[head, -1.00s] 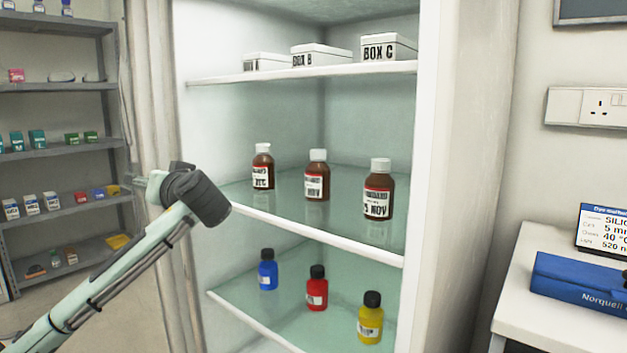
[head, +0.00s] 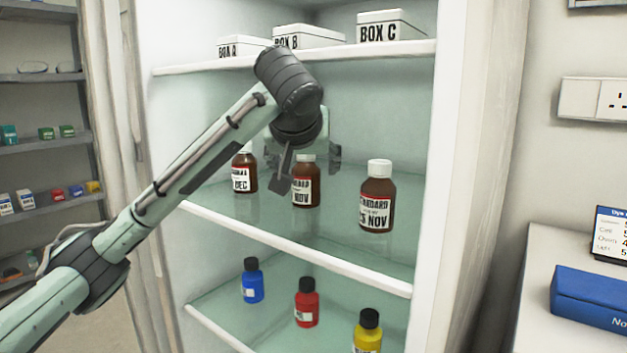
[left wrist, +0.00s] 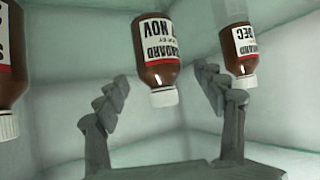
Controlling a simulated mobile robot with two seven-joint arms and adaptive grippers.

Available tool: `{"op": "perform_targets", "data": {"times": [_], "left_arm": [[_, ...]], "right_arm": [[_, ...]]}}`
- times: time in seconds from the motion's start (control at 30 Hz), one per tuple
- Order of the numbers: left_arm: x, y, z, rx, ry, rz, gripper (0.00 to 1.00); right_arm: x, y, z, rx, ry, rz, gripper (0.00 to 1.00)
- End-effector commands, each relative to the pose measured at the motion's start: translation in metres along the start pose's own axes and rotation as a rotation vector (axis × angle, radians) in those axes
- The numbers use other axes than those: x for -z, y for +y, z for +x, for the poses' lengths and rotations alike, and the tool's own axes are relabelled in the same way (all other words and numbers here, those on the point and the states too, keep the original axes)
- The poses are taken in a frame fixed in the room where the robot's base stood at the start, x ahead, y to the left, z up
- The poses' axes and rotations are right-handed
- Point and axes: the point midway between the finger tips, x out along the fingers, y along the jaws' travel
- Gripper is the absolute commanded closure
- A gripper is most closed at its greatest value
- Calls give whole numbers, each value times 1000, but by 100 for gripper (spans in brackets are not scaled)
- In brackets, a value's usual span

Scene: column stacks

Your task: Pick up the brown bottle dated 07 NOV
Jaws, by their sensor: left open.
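Three brown bottles with white caps stand on the middle glass shelf. The middle one (head: 306,190) has a partly covered label ending in NOV. In the left wrist view, which is upside down, this bottle (left wrist: 157,62) reads 07 NOV and appears between the open fingers. My left gripper (head: 308,166) is open and empty in front of its upper part; contact cannot be told. The right bottle (head: 377,200) reads what looks like 5 NOV. My right gripper is not in view.
White boxes A, B and C (head: 390,30) sit on the shelf above. Blue, red (head: 306,306) and yellow bottles stand on the shelf below. The white middle shelf edge (head: 300,250) runs below my gripper. The cabinet's right wall (head: 447,150) is beside the right bottle.

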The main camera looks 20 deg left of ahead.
Motion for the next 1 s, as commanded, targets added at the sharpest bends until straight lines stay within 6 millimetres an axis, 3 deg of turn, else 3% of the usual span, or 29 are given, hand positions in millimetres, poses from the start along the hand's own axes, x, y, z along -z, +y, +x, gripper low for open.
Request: {"op": "perform_targets", "data": {"times": [0.47,0.77,1.0], "left_arm": [[-2,0,63,3,-2,2,31],[-2,1,68,1,0,2,31],[-2,1,68,1,0,3,60]], "right_arm": [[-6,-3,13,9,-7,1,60],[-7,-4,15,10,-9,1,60],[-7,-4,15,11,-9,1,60]]}}
